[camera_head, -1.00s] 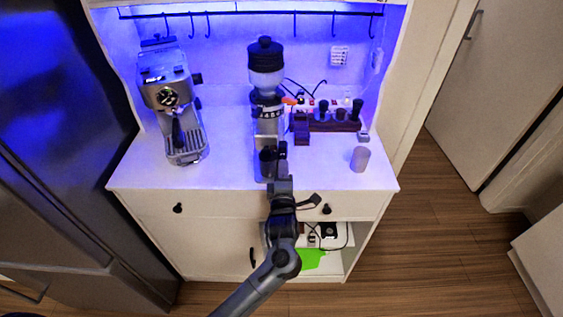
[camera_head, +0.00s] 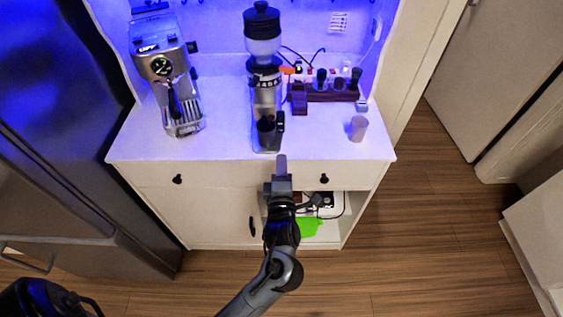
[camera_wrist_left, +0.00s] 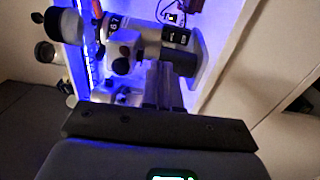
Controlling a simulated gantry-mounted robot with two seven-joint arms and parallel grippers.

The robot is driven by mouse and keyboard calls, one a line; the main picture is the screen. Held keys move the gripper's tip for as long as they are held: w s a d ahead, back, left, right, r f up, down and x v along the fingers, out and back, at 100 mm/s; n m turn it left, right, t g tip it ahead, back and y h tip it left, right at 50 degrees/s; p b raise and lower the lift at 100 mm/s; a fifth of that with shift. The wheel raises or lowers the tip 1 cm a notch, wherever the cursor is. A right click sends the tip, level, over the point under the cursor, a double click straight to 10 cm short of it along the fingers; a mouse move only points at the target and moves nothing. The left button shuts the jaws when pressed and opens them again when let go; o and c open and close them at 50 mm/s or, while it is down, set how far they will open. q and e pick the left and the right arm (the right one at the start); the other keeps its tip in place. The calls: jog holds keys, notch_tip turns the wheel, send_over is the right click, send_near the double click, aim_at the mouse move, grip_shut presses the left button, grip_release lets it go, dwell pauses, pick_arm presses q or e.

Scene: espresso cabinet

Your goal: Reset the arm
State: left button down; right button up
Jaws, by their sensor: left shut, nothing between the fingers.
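My left gripper (camera_head: 281,166) is shut and empty. In the head view it points up at the counter's front edge, just below the coffee grinder (camera_head: 265,85), with a visible gap between fingertips and grinder. The grinder is upright, with a dark cup (camera_head: 267,132) at its base. In the left wrist view the closed fingers (camera_wrist_left: 163,85) point toward the grinder (camera_wrist_left: 125,45), which shows sideways and is partly hidden behind them. My left arm reaches in from the bottom of the head view. My right gripper is in neither view.
An espresso machine (camera_head: 168,85) stands at the counter's left. A dark wooden stand (camera_head: 331,94) with tools and a small pale cup (camera_head: 358,128) are at the right. The white counter (camera_head: 225,145) has a drawer below and an open shelf. Wooden floor (camera_head: 400,225) is free at the right.

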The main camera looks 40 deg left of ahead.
pick_arm(q)
jog(key=s+a+f+m+h, duration=0.1)
jog(key=s+f+m+h, duration=0.4)
jog(key=s+f+m, duration=0.3)
jog(key=s+d+f+m+g+h, duration=0.35)
jog(key=s+d+m+g, duration=0.2)
jog(key=s+m, duration=0.35)
jog(key=s+d+f+m+g+h, duration=0.35)
jog(key=s+m+g, duration=0.3)
jog(key=m, duration=0.45)
notch_tip(320, 180, up, 33)
jog(key=t+p, duration=0.1)
jog(key=p, duration=3.2)
jog(key=shift+s+r, duration=0.2)
jog(key=shift+s, duration=0.2)
